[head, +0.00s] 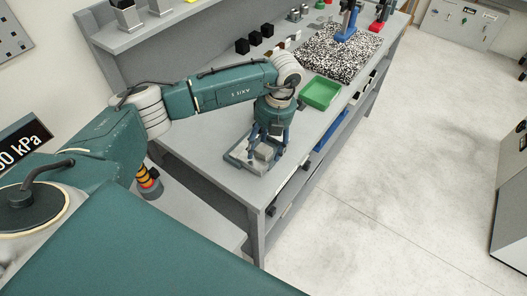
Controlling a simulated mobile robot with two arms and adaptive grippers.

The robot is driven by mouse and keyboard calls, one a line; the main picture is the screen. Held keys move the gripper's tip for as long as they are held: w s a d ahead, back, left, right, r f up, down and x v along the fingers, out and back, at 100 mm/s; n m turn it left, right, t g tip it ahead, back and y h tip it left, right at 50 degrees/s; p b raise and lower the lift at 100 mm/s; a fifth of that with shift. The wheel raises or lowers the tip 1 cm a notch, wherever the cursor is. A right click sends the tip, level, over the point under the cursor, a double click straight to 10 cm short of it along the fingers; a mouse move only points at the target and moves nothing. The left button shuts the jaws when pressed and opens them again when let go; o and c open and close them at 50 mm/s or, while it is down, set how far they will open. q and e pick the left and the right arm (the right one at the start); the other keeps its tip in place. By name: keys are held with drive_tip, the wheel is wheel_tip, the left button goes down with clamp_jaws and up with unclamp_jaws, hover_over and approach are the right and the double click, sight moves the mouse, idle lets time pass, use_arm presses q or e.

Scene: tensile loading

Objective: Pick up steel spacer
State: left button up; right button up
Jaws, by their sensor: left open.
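A grey block, which looks like the steel spacer (264,152), sits at the grey tray (240,159) near the front end of the bench. My left gripper (268,143) points down over it, with its fingers spread around the block's upper part. The gripper is open. I cannot tell whether the fingers touch the block. The gripper partly hides the block and the tray's far side. My right gripper is not in view.
A green tray (320,92) stands on the bench (205,142) beyond my gripper. A speckled mat (335,52), several black blocks (242,46) and a blue stand (347,22) are farther back.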

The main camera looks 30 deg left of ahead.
use_arm(q)
drive_tip(key=shift+c, duration=0.5)
drive_tip(key=c, duration=0.9)
clamp_jaws()
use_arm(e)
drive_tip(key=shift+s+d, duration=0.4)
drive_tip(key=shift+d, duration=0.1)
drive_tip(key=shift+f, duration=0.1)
use_arm(q)
drive_tip(key=shift+w+r, duration=0.1)
drive_tip(key=shift+r, duration=0.35)
wheel_tip(320, 180, up, 9)
drive_tip(key=b, duration=0.4)
wheel_tip(320, 180, up, 10)
hover_over(264, 149)
drive_tip(key=shift+w+d+r+p, duration=0.1)
drive_tip(key=shift+p, duration=0.2)
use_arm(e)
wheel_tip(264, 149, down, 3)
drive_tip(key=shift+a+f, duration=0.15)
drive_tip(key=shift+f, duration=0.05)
